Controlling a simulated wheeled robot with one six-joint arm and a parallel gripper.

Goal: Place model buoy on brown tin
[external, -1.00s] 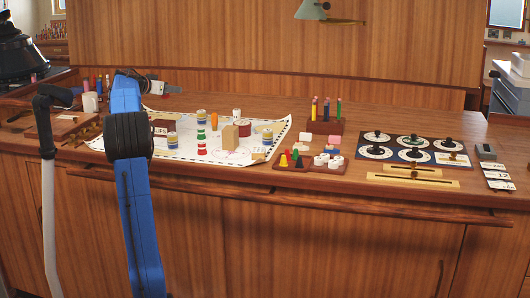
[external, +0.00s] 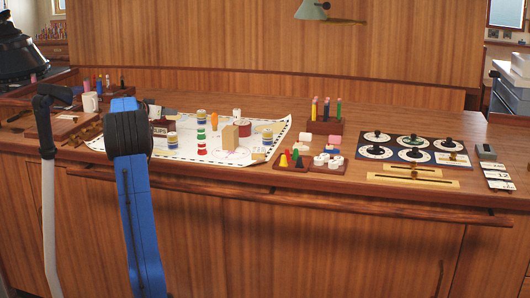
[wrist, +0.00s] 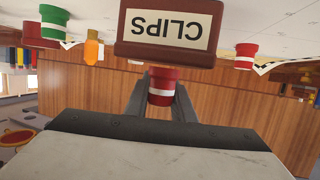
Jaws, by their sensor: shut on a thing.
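The model buoy, a small red cylinder with a white band (wrist: 163,88), is between the two fingers of my gripper (wrist: 160,92) in the wrist view, and they are shut on it. The brown tin (wrist: 170,30) with a CLIPS label appears upside down just beyond the buoy. Their outlines nearly meet, but I cannot tell whether they touch. In the external view the brown tin (external: 160,127) stands on the chart's left part, just right of my blue arm. My gripper and the held buoy are hidden there.
The white chart (external: 187,154) holds other tins, a wooden block (external: 230,137), an orange bottle (external: 214,121) and red and green buoys (external: 202,146). A white mug (external: 90,102) stands behind my arm. A pencil holder (external: 325,126) and dial panel (external: 415,149) are farther right.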

